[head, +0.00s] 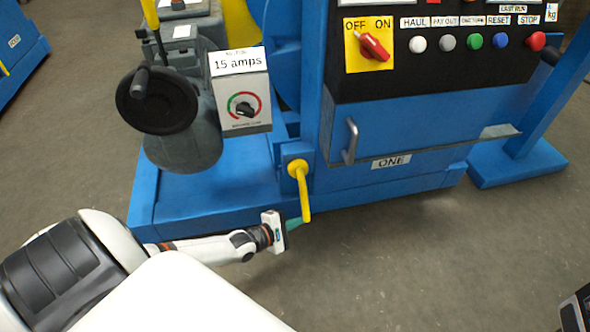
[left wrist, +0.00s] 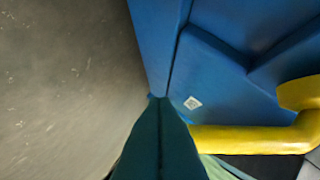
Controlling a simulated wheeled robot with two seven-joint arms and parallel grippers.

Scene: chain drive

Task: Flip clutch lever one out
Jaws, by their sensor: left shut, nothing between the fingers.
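My left gripper (head: 293,225) is shut and empty, low beside the lever's lower end. In the left wrist view, the shut dark green fingers (left wrist: 160,125) point toward the blue base. The yellow lever (left wrist: 245,139) lies just right of them there, its end close to the fingers. I cannot tell whether they touch.
A control panel (head: 440,75) with a red OFF/ON switch (head: 374,47) is above right. A metal handle (head: 351,140) sticks out right of the lever. A dial box (head: 241,100) and black handwheel (head: 157,101) are above left. The floor (head: 420,265) in front is clear.

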